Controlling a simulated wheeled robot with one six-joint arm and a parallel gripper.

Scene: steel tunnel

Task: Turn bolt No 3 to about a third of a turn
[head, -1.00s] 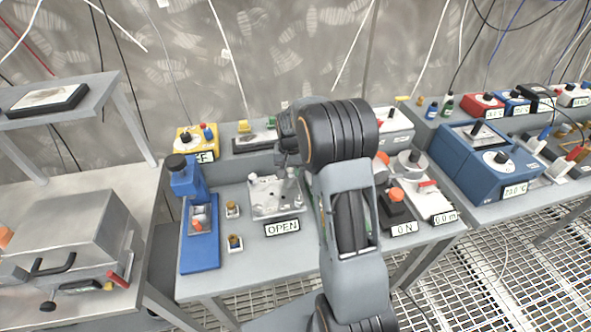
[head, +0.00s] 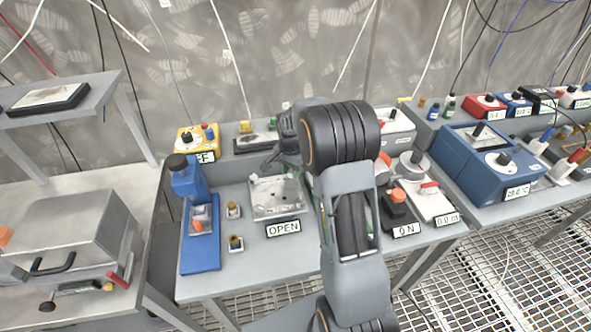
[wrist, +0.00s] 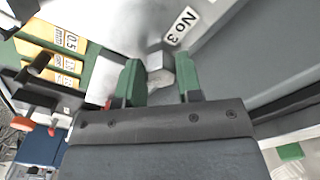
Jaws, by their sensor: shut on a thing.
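In the wrist view, my gripper (wrist: 159,77) has its two green fingers on either side of a small grey metal bolt (wrist: 160,61), and it is shut on it. A tag reading "No 3" (wrist: 182,25) lies just beyond the bolt, on a grey surface. In the head view, my arm reaches over the bench, and my gripper's end is partly hidden behind the black wrist joint, above the back of a metal plate (head: 276,209). The bolt cannot be made out in the head view.
An "OPEN" sign (head: 283,228) is in front of the plate. A blue press (head: 201,240) stands left, and small brass fittings (head: 233,210) sit between. A black box with an orange knob (head: 399,207) is to the right. A yellow box (head: 197,142) stands behind.

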